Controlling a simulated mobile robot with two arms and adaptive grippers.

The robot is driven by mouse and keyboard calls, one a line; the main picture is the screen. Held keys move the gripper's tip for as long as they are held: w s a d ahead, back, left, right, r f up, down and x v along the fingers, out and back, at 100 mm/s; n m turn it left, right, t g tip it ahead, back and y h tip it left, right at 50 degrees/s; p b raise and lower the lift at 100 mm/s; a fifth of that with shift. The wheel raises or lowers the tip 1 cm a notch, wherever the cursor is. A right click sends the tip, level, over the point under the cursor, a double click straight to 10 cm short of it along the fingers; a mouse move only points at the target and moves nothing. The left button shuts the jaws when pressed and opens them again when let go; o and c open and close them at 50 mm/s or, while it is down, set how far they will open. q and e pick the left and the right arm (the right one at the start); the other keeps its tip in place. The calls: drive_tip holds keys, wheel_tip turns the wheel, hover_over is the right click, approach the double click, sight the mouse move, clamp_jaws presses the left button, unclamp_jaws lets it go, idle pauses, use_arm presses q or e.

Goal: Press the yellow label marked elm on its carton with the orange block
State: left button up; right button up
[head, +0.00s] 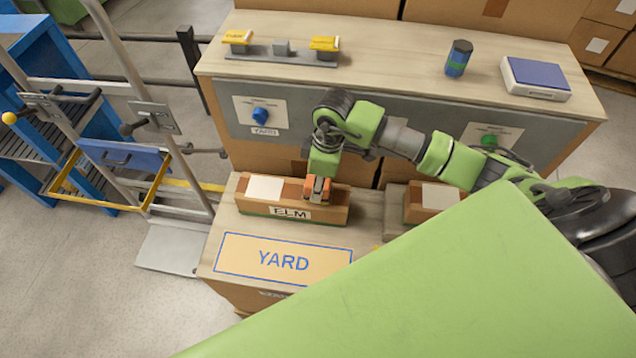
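The carton marked ELM (335,212) is a long brown box standing on the wooden stand behind the YARD panel. Its front bears a pale plate reading ELM (291,213), and a blank pale label (264,188) lies on the left part of its top. I see no clearly yellow label on it. My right gripper (318,186), on the arm from the right, points down at the right part of the carton. The orange block (318,190) is at its fingertips, apparently held, against the carton's top front edge. Whether it touches is unclear. My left gripper is not in view.
A second carton (432,200) with a pale label stands to the right, partly hidden by my green arm parts. The YARD panel (283,259) is clear. Behind is a bench with yellow-topped holders (325,44), a blue jar (458,58) and a blue-topped box (536,78). A trolley (110,180) stands left.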

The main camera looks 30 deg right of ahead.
drive_tip(key=shift+f+b, duration=0.35)
drive_tip(key=shift+f, duration=0.15)
idle(0.7)
drive_tip(key=shift+s+f, duration=0.1)
drive_tip(key=shift+f, duration=0.05)
idle(1.1)
wheel_tip(320, 180, up, 7)
drive_tip(key=p, duration=0.7)
idle(0.5)
